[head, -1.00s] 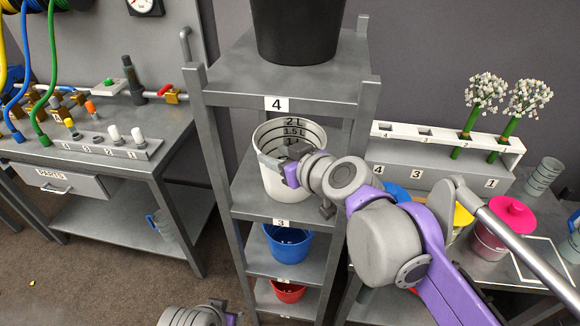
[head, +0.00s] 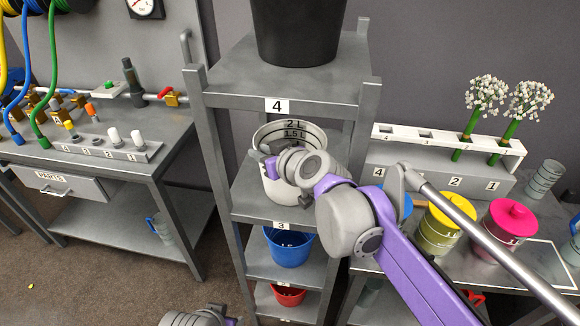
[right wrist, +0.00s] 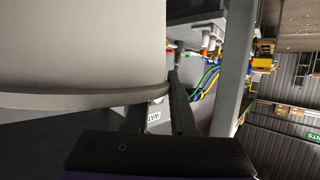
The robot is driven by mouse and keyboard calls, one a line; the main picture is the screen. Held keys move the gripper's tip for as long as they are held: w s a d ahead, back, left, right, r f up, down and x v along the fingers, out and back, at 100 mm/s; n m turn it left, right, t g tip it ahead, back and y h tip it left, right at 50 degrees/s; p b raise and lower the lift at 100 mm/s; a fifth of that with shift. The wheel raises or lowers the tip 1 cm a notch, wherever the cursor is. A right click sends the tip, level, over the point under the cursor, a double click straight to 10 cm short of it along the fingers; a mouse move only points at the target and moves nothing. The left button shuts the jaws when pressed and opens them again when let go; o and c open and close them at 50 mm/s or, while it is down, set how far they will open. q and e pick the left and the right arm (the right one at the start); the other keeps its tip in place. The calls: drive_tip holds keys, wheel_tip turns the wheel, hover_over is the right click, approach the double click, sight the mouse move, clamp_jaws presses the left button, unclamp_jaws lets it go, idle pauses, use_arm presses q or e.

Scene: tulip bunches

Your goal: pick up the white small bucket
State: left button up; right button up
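The white small bucket (head: 280,190) stands upright on the shelf labelled 3, with volume marks on its inner wall. My right gripper (head: 266,163) is at the bucket's front left rim, and my wrist hides part of the bucket's front. In the right wrist view, the bucket's pale wall and rim (right wrist: 80,97) fill the upper left. The right gripper (right wrist: 160,95) shows there with its fingers apart, a gap visible between them, and the rim's end beside the fingertips. One fingertip is hidden by the rim. My left gripper's fingers are not in view.
A black bucket (head: 298,30) stands on the top shelf above. A blue bucket (head: 290,250) and a red bucket (head: 288,295) are on lower shelves. Shelf posts flank the bucket closely. Yellow (head: 440,235) and pink (head: 505,228) lidded containers stand on the right table.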

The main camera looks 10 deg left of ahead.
clamp_jaws()
idle(1.1)
